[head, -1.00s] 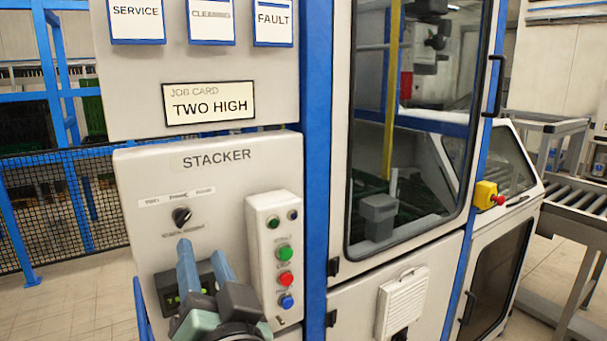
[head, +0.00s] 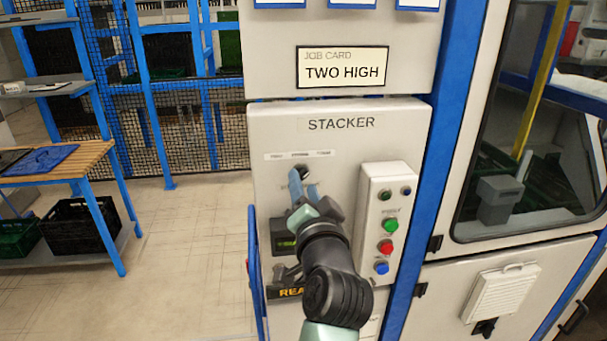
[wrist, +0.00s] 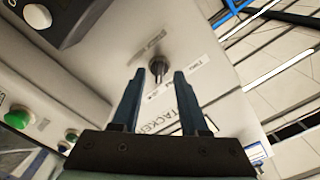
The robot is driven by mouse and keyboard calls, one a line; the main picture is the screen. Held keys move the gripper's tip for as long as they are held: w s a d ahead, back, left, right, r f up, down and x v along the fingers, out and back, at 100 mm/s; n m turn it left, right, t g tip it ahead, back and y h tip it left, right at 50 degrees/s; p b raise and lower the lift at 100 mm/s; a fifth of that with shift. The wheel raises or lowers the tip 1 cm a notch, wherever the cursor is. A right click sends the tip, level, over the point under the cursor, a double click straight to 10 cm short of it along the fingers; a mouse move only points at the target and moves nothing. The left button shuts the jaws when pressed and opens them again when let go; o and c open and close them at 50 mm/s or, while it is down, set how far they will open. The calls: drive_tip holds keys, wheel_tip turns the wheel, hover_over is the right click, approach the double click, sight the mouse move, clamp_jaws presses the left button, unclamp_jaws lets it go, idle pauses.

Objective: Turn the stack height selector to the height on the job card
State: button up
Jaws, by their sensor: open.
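The stack height selector is a small dark knob (head: 306,172) on the grey STACKER panel (head: 341,139), under a row of small labels too blurred to read. The job card (head: 343,67) above reads TWO HIGH. My gripper (head: 303,183) is open in front of the panel, its two blue fingers pointing at the knob and partly hiding it. In the wrist view the knob (wrist: 158,68) appears between and just beyond the fingertips (wrist: 159,76), with nothing held. I cannot tell which setting the knob points to.
A button box (head: 388,225) with green, red and blue buttons stands out right of the knob. A lit display below is partly hidden by my arm. A wooden-topped bench (head: 60,165) and crates stand at the left. Floor between is clear.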

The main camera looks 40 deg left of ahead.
drive_tip(key=shift+x, duration=0.9)
drive_tip(key=shift+d, duration=0.1)
clamp_jaws()
